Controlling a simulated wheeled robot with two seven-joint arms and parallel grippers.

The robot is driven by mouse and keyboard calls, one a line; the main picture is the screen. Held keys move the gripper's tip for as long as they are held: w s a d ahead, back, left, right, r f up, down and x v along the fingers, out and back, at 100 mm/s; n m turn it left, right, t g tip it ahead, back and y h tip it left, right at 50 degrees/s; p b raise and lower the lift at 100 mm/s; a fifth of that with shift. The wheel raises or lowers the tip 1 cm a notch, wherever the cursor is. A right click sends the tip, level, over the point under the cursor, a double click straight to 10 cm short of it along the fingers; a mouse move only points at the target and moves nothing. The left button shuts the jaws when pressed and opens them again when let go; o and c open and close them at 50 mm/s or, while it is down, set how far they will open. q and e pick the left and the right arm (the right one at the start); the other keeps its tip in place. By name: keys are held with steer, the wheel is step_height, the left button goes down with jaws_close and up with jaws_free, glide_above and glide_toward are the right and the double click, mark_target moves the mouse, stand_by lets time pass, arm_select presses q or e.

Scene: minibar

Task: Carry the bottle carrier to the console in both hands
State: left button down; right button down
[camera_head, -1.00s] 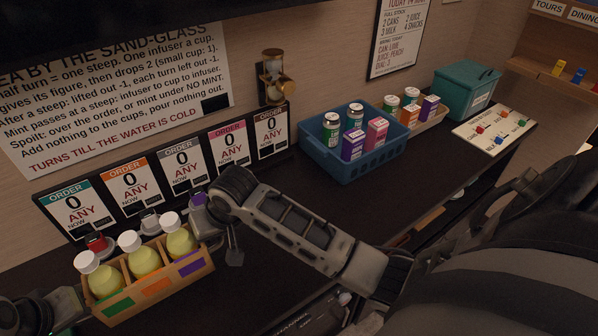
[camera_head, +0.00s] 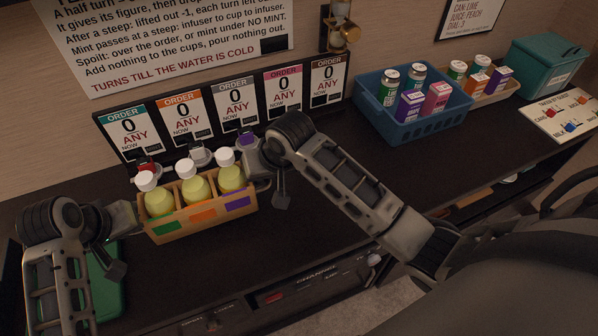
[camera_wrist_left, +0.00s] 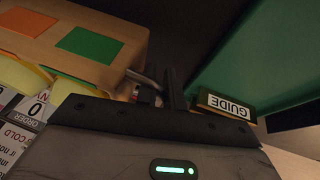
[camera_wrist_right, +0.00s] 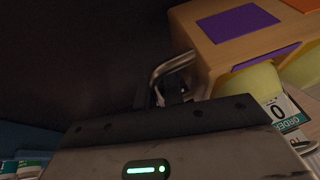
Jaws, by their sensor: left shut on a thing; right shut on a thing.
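The bottle carrier (camera_head: 197,226) is a light wooden box with green, orange and purple patches on its front. It holds three yellow bottles with white caps, and looks level. It is at the left of the counter, before the order cards; I cannot tell whether it touches the counter. My left gripper (camera_head: 130,213) is shut on its left end handle, a metal bar that shows in the left wrist view (camera_wrist_left: 142,78). My right gripper (camera_head: 264,180) is shut on its right end handle, which shows in the right wrist view (camera_wrist_right: 165,68). The fingertips are partly hidden.
A row of order cards (camera_head: 235,104) stands behind the carrier. A blue crate (camera_head: 415,127) with cans and cartons stands to the right. The counter's middle is clear.

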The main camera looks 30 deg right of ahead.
arm_select(q)
steer(key=shift+a+f, duration=0.1)
arm_select(e)
steer(key=shift+w+d+f, duration=0.1)
